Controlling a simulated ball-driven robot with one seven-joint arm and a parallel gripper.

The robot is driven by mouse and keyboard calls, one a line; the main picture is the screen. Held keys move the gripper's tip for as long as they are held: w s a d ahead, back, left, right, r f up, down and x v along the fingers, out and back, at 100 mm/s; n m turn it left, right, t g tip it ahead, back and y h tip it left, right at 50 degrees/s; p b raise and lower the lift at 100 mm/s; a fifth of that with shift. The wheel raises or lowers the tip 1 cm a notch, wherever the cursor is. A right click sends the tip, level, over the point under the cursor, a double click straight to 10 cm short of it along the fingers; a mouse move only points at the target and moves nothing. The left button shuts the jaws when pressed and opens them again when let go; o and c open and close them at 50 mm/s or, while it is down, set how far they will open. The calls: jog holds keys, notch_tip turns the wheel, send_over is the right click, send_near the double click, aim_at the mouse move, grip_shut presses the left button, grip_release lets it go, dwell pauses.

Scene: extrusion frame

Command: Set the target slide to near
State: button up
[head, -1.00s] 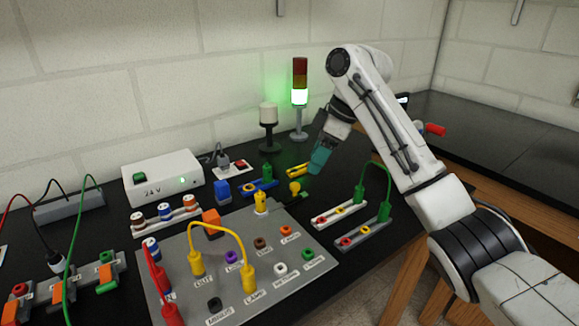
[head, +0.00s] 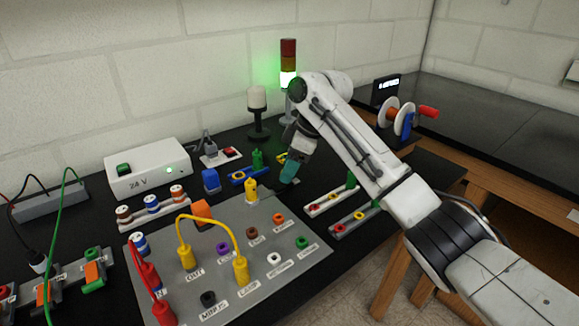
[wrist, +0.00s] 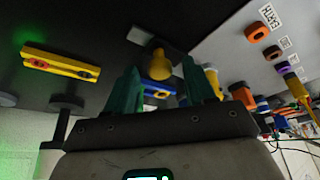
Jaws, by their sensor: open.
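The slide's yellow knob (wrist: 160,66) shows in the wrist view, on a dark base. My gripper (wrist: 160,85) is open, with one teal finger on either side of the knob in the picture. I cannot tell how deep the fingers reach around it or whether they touch it. In the head view my gripper (head: 289,173) is low over the black table, just behind the far right corner of the grey panel. It hides the knob there. The slide's markings and its exact position are not readable.
The grey socket panel (head: 225,285) carries yellow and red plugged leads. A yellow plug (head: 251,190) stands near my fingers. A yellow bar (wrist: 60,64) and a blue bar (head: 245,176) lie close by. The beacon (head: 257,105) and the signal tower (head: 288,62) rise behind.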

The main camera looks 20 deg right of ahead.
jog(key=shift+f, duration=0.15)
grip_shut()
dwell(0.5)
jog(key=shift+a, duration=0.1)
